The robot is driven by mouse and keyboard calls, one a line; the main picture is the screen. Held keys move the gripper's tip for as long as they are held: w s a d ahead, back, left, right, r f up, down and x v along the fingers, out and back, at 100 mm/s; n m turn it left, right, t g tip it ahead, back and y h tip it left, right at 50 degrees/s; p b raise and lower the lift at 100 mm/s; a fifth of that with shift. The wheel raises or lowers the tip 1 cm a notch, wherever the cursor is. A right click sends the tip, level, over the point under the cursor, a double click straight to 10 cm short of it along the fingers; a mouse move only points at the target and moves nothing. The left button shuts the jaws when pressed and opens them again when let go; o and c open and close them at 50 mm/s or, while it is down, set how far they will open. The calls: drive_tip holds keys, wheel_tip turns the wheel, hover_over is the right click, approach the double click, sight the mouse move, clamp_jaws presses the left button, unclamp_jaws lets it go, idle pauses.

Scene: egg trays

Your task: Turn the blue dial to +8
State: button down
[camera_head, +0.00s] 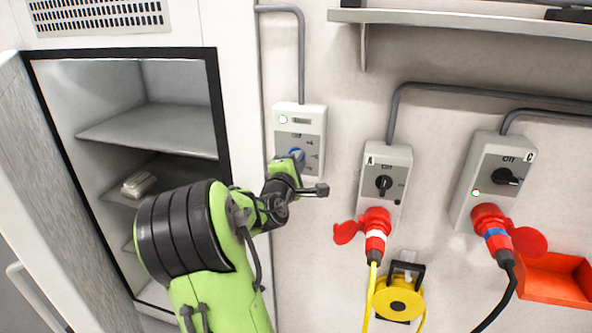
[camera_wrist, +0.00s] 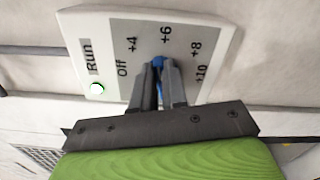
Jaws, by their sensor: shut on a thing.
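The blue dial (camera_head: 296,153) is on the white control box (camera_head: 313,113) on the wall. It also shows in the wrist view (camera_wrist: 158,62), between my gripper's fingertips. My gripper (camera_wrist: 160,78) is shut on the dial, one dark finger on each side. The fingers hide most of the dial, so I cannot tell exactly which mark it points to. The wrist view shows the labels Off, +4, +6, +8 and +10 around it, and a lit green lamp (camera_wrist: 97,88) by "Run". In the head view my gripper (camera_head: 298,161) covers the box's lower part.
Box A (camera_head: 397,155) with a red plug (camera_head: 376,225) and box C (camera_head: 500,145) with another red plug (camera_head: 492,228) are to the right. A yellow reel (camera_head: 399,300) hangs below. An open cabinet (camera_head: 165,130) stands left. A shelf (camera_head: 450,22) is above.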

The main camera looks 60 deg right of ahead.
drive_tip(key=m+b, duration=0.4)
drive_tip(key=f+m+b, duration=0.1)
drive_tip(key=m+b, duration=0.6)
drive_tip(key=b, duration=0.1)
drive_tip(key=shift+w+f+m, duration=0.15)
drive_tip(key=shift+f+m, duration=0.1)
drive_tip(key=shift+m, duration=0.15)
drive_tip(key=c, duration=1.2)
unclamp_jaws()
drive_tip(key=shift+o, duration=0.2)
drive_tip(key=shift+r, duration=0.1)
drive_tip(key=s+a+b, duration=0.1)
drive_tip(key=s+a, duration=0.1)
drive_tip(key=a, duration=1.3)
drive_tip(key=shift+s+a, duration=0.25)
drive_tip(key=shift+a, duration=0.1)
